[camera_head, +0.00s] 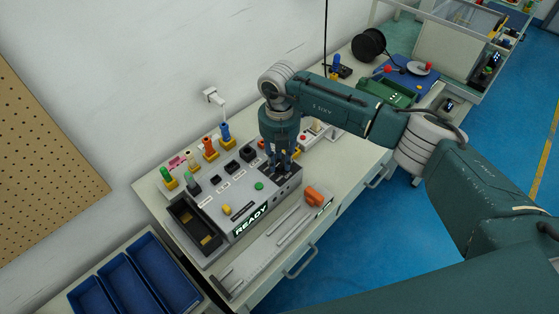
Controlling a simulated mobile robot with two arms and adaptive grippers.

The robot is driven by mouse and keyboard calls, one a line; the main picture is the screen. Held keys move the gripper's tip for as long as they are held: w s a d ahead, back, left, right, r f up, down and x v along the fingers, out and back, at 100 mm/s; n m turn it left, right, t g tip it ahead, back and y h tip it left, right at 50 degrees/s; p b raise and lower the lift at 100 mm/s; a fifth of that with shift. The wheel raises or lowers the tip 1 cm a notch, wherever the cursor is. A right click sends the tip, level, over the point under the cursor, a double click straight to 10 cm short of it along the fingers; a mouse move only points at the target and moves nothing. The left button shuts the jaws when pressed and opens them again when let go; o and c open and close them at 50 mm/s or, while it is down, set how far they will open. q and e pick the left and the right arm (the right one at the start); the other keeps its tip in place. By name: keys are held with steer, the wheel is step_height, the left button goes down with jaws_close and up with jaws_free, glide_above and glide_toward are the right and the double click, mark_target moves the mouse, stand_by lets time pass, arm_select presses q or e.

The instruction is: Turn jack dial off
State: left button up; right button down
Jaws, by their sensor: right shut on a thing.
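A grey test box (232,217) with a lit READY display (250,221) sits on the workbench. Its top carries several black sockets, a green button (259,186) and a yellow button (227,209). My right gripper (283,172) points down at the right end of the box top, shut on a small part there. The gripper covers that part, so I cannot see the jack dial or its setting clearly. My left gripper is not in view.
Colored plugs in yellow holders, including a blue one (225,132), stand behind the box. An orange-handled slide fixture (313,194) lies in front. Blue bins (133,284) are at lower left. Blue floor (348,247) is clear at right.

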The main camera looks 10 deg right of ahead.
steer(key=shift+w+f+n+b, duration=0.1)
steer(key=shift+f+n+b, duration=0.05)
steer(key=shift+n+b, duration=0.6)
steer(key=n+b, duration=1.1)
steer(key=shift+n, duration=0.35)
steer(key=shift+n+b, duration=1.05)
steer(key=shift+n, duration=0.85)
steer(key=shift+r, duration=0.2)
steer(key=c, duration=1.4)
jaws_free()
steer(key=shift+c, duration=0.2)
